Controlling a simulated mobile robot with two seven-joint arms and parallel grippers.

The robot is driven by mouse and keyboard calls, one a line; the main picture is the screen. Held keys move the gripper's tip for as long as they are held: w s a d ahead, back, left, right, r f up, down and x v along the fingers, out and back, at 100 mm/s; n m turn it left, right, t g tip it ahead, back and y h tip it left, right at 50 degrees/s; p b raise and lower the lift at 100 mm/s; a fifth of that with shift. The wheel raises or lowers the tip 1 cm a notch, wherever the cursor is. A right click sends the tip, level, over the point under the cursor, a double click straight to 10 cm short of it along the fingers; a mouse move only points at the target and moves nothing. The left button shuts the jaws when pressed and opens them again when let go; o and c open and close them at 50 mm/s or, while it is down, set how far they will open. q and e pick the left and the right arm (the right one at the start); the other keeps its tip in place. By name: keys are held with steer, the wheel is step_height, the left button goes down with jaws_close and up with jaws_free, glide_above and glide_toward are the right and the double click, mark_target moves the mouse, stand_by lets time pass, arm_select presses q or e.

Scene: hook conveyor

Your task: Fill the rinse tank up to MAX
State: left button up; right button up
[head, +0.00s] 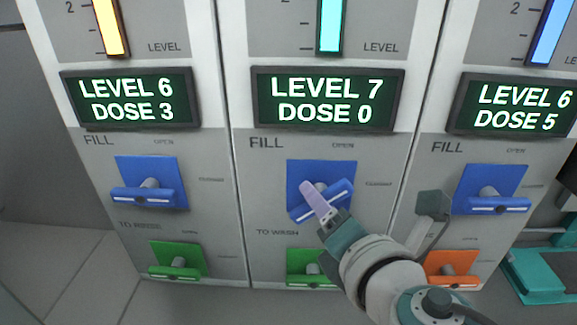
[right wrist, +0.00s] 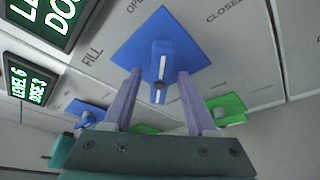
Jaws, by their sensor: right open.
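The middle panel's blue fill valve (head: 309,176) has a lever tilted up to the right, between its OPEN and CLOSED marks. Its display (head: 327,100) reads LEVEL 7, DOSE 0. My right gripper (head: 316,197) is at this lever, open. In the right wrist view its lilac fingers (right wrist: 158,92) stand on either side of the blue lever (right wrist: 160,72), with gaps visible. The left panel's fill valve (head: 150,186) and the right panel's fill valve (head: 492,192) have nearly level levers. No tank name shows in these views. My left gripper is not in view.
The left display (head: 131,98) reads LEVEL 6, DOSE 3; the right display (head: 517,107) reads LEVEL 6, DOSE 5. Below sit a green TO RINSE valve (head: 176,262), a green TO WASH valve (head: 306,262) and an orange valve (head: 452,265), close under my arm.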

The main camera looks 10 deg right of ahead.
steer(key=v, duration=0.8)
steer(key=shift+s, duration=0.3)
stand_by(1.1)
stand_by(0.8)
stand_by(0.9)
